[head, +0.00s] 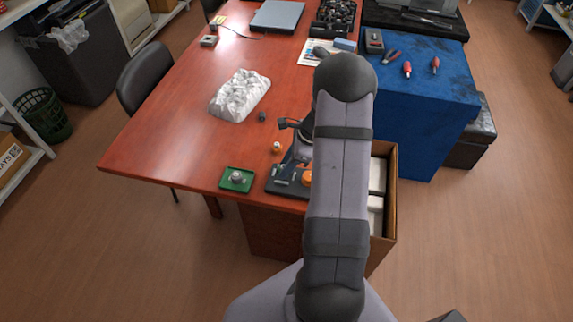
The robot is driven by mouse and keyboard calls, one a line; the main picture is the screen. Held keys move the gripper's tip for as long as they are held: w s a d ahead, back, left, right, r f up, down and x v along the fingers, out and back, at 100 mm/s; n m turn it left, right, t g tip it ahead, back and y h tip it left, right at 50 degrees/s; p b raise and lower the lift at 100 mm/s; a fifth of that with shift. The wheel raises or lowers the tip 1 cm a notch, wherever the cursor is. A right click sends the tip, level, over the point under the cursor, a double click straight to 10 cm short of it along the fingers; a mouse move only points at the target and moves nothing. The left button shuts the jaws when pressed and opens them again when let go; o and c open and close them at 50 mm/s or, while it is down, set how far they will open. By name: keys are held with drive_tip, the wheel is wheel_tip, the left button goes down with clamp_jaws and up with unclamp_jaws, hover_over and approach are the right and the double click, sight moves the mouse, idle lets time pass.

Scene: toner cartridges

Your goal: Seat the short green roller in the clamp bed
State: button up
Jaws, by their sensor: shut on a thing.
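My gripper (291,155) shows only as a dark sliver at the left edge of my arm, low over the near right part of the red table. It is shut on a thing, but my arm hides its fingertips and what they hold. A black base with an orange part (307,177), which looks like the clamp bed, lies just below it at the table's near edge. My arm covers its right side. I cannot make out the short green roller anywhere in view.
A green tray (251,184) holding a small grey piece (237,177) lies left of the black base. A small orange-and-white piece (277,147) and a dark piece (262,116) stand farther back. A white lumpy block (240,95) lies beyond. The table's left part is clear.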

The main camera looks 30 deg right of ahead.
drive_tip(key=shift+f, duration=0.6)
idle(1.0)
drive_tip(key=o, duration=1.1)
drive_tip(key=shift+r, duration=0.15)
drive_tip(key=shift+r+p, duration=2.15)
drive_tip(key=shift+r, duration=0.1)
